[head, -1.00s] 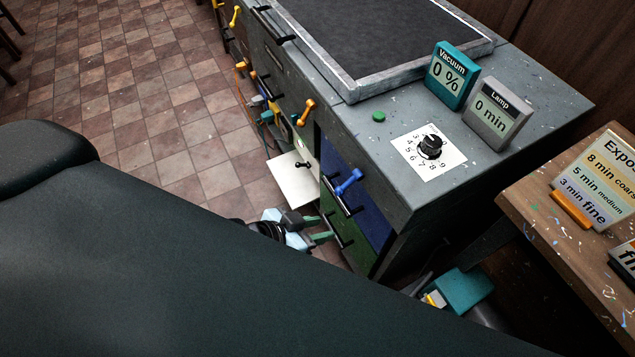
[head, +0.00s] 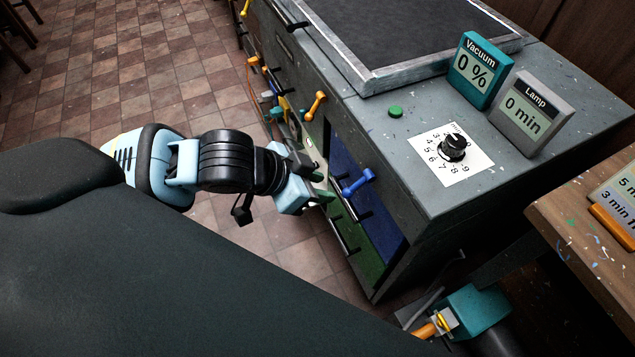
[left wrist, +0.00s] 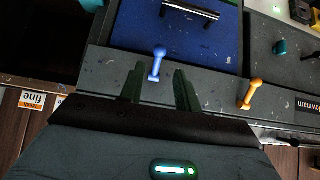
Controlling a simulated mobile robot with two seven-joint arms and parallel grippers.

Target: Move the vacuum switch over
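A blue lever (head: 358,182) sticks out from the front of the grey cabinet near its right corner. An orange lever (head: 315,105) is further left on the same front. No label naming either as the vacuum switch is readable. The teal Vacuum display (head: 480,70) reads 0 %. My left gripper (head: 318,185) is beside the cabinet front, left of the blue lever. In the left wrist view, my left gripper (left wrist: 157,88) is open, with the blue lever (left wrist: 158,62) showing between its fingers and the orange lever (left wrist: 251,93) to the right. My right gripper is not in view.
The cabinet top (head: 400,190) carries a numbered dial (head: 452,148), a green button (head: 395,111), a framed dark bed (head: 400,40) and a Lamp display (head: 532,112) reading 0 min. A wooden table (head: 575,215) stands at right. Tiled floor is open at left.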

